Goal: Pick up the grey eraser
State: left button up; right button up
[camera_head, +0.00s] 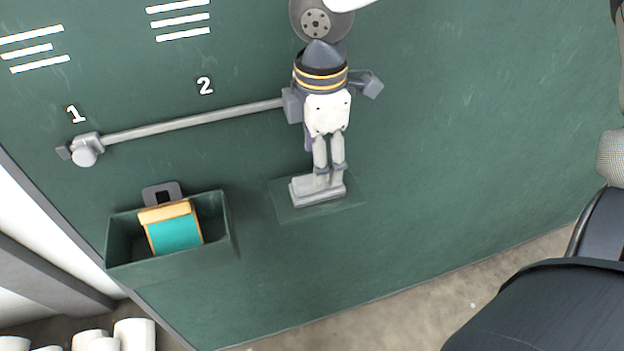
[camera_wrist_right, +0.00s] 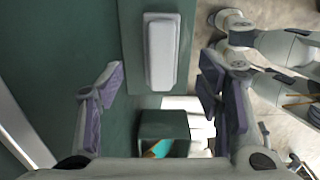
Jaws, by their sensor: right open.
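The grey eraser (camera_head: 304,193) is a light grey block on a small green ledge (camera_head: 350,198) on the green board. In the right wrist view the eraser (camera_wrist_right: 162,55) is a pale rounded bar, lengthwise up the picture, between the lines of the two fingers. My right gripper (camera_head: 329,168) comes down from above, with its fingers just over or at the eraser. In the wrist view the right gripper (camera_wrist_right: 163,80) is open, with a gap on each side of the eraser. Whether the fingertips reach down beside it is hard to tell. My left gripper is not in view.
A green box (camera_head: 118,235) on the board at lower left holds a teal and wooden block (camera_head: 174,230). A grey rail (camera_head: 190,122) runs across the board to the left of my gripper. White cylinders (camera_head: 133,333) stand at the lower left. The board right of the ledge is clear.

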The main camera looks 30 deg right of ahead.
aim_at(302, 193)
notch_tip(302, 193, down, 6)
jog(key=shift+s+a+f+b, duration=0.1)
jog(key=shift+a+f+b, duration=0.1)
jog(key=shift+b, duration=0.15)
jog(key=shift+r, duration=0.1)
jog(key=c, duration=1.2)
